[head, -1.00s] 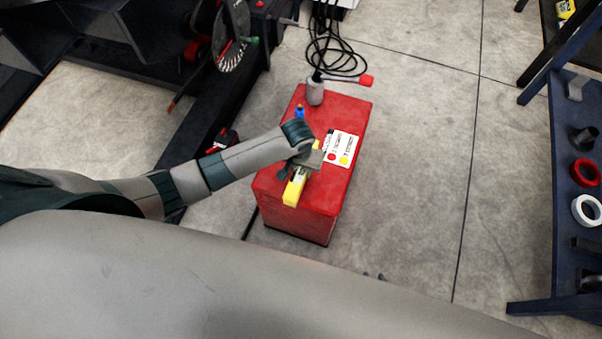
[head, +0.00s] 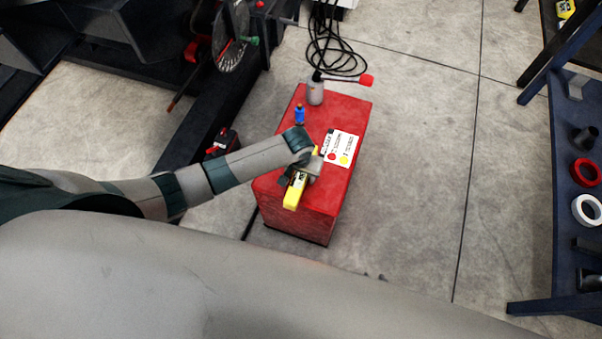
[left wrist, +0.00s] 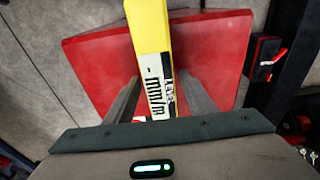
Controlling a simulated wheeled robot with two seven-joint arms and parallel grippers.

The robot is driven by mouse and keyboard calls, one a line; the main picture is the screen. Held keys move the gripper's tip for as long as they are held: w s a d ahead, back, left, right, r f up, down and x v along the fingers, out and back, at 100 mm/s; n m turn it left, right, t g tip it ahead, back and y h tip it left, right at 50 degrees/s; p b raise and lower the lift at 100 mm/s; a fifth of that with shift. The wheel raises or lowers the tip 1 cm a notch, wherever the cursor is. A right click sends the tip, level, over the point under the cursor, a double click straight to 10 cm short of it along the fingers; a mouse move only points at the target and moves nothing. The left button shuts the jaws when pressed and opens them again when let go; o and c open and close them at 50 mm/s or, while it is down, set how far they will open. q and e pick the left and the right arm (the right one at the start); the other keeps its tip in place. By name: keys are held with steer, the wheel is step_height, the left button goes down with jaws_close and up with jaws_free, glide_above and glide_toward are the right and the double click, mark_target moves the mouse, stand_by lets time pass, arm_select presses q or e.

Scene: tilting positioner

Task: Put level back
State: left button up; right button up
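The yellow level (head: 292,197) has a white and black label and shows over the near end of the red cabinet top (head: 348,105). My left gripper (head: 308,172) is around its middle. My right gripper is not in view.
A white card (head: 341,147) with red and yellow dots, a blue bottle (head: 299,114) and a grey canister (head: 315,92) are on the cabinet. Black cables (head: 335,50) lie behind. A dark blue rack (head: 565,200) with tape rolls stands right; the floor between is clear.

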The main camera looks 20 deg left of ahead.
mark_target(300, 179)
arm_select(q)
step_height(300, 179, up, 12)
steer(key=s+p, duration=0.1)
steer(key=shift+s+r, duration=0.15)
steer(key=shift+s, duration=0.05)
stand_by(0.5)
stand_by(0.6)
steer(key=s+d+r+m+t+h, duration=0.1)
steer(key=s+d+h, duration=0.1)
steer(key=s, duration=0.8)
steer(key=s+a+r+t+y, duration=0.15)
steer(key=s+a+r, duration=0.35)
steer(key=s+a, duration=0.65)
steer(key=w+d+f+t, duration=0.1)
steer(key=w+d+f, duration=0.15)
steer(key=f, duration=0.65)
steer(key=w+d+f, duration=0.2)
steer(key=w+f, duration=0.1)
steer(key=f, duration=0.7)
steer(key=s+d+f+t, duration=0.1)
steer(key=f, duration=0.6)
steer(key=s+d+f+m+t+h, duration=0.1)
steer(key=s+f, duration=0.1)
steer(key=f, duration=0.6)
steer(key=shift+s+d+f, duration=0.15)
steer(key=shift+s+d, duration=0.1)
steer(key=shift+d, duration=0.05)
